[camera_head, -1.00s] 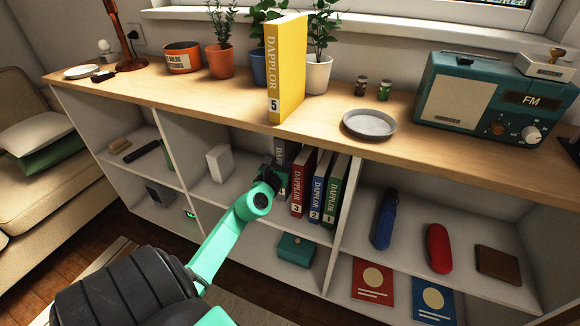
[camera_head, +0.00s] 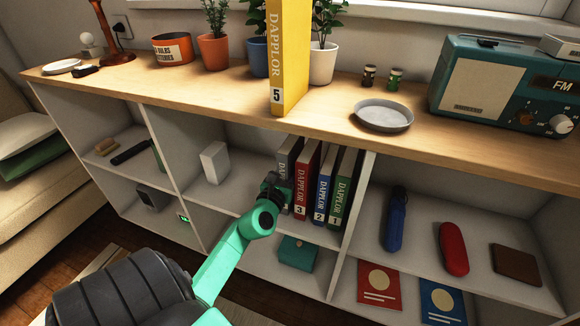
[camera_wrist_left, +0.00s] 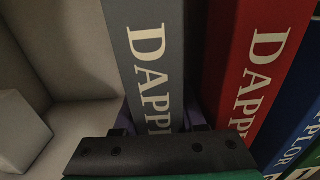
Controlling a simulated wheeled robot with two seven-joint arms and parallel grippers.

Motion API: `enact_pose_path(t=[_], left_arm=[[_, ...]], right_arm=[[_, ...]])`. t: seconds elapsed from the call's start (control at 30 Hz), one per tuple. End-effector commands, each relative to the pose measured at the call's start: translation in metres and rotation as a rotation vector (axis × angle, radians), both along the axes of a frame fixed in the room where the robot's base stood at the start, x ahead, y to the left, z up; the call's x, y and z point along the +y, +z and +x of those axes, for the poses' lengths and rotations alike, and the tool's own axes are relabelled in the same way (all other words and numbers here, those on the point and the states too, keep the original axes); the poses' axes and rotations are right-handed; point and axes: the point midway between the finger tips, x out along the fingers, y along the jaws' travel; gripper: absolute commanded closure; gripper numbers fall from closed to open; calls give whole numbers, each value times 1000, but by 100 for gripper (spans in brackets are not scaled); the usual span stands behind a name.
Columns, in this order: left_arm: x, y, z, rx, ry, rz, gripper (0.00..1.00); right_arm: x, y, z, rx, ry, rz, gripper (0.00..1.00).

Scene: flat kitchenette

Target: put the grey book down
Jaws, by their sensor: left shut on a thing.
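The grey book (camera_head: 286,158) stands upright in the middle upper compartment of the shelf, at the left end of a row of books. In the left wrist view its spine (camera_wrist_left: 150,65) fills the middle, with the lower part hidden by my gripper. My left gripper (camera_head: 278,190) is shut on the grey book, with a finger on each side of it. The red book (camera_head: 307,178) stands just to its right, with a narrow gap in the left wrist view (camera_wrist_left: 255,70). The book's bottom edge is hidden, so I cannot tell whether it touches the shelf board. My right gripper is not in view.
Blue (camera_head: 324,185) and green (camera_head: 342,188) books stand right of the red one. A white box (camera_head: 214,162) stands to the left, with free shelf between. A yellow book (camera_head: 287,60) stands on the top (camera_head: 330,105) above.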

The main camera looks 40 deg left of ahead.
Motion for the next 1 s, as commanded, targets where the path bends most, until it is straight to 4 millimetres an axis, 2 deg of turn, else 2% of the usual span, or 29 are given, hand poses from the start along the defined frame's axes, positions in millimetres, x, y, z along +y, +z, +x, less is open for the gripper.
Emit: enact_pose_path(t=[0.17, 0.2, 0.63, 0.77, 1.0], left_arm=[[0, 0, 0, -4, 1, 0, 100], [0, -2, 0, 0, 0, -1, 49], [0, 2, 0, 0, 0, -1, 48], [-6, -1, -18, 4, -1, -1, 48], [-22, -2, -64, 4, -2, 0, 48]], right_arm=[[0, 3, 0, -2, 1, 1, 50], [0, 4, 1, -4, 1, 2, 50], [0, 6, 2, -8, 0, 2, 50], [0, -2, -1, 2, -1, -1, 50], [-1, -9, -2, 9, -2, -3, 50]])
